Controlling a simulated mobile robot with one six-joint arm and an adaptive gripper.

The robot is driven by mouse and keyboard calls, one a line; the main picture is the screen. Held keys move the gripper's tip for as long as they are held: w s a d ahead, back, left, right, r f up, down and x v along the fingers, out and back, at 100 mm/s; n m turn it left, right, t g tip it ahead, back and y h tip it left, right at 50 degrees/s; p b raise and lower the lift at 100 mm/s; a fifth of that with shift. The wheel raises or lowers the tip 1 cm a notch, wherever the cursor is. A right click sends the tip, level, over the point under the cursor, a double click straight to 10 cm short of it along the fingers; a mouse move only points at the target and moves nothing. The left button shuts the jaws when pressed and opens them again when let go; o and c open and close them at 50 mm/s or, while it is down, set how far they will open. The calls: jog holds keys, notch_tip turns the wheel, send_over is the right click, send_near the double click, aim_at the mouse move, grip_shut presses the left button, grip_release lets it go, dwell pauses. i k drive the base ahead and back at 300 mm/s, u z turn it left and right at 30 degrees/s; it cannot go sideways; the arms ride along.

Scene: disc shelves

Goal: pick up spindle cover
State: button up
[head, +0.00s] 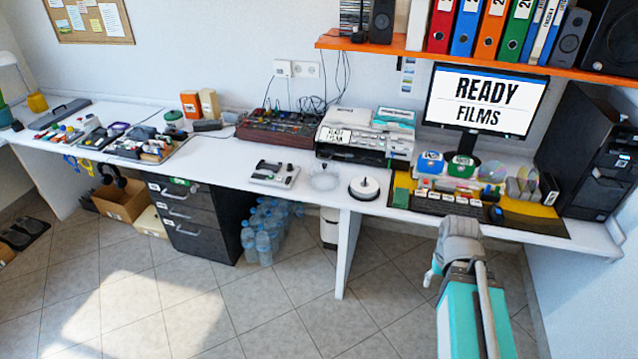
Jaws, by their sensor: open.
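The spindle cover (324,179) looks like a clear, low plastic dome on the white desk, left of the disc spindle. It is faint against the white top. The disc spindle (364,187) has a dark base with a white disc stack and a small post on top; it stands uncovered near the front edge. My arm, teal and grey, rises at the bottom right in front of the desk, well apart from the cover. My gripper's fingers cannot be made out; they seem hidden by the arm.
The long white desk (225,155) has free room left of the cover. A grey device (273,174) lies there. A printer (365,132) stands behind. Right are a keyboard (440,202), disc cases and a monitor (485,100). An orange shelf (400,47) overhangs the back.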

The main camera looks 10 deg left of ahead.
aim_at(324, 175)
jog(key=k, duration=0.85)
jog(key=u, duration=0.2)
jog(key=i, duration=0.3)
jog(key=u, duration=0.6)
jog(key=i, duration=1.65)
jog(key=z, duration=0.8)
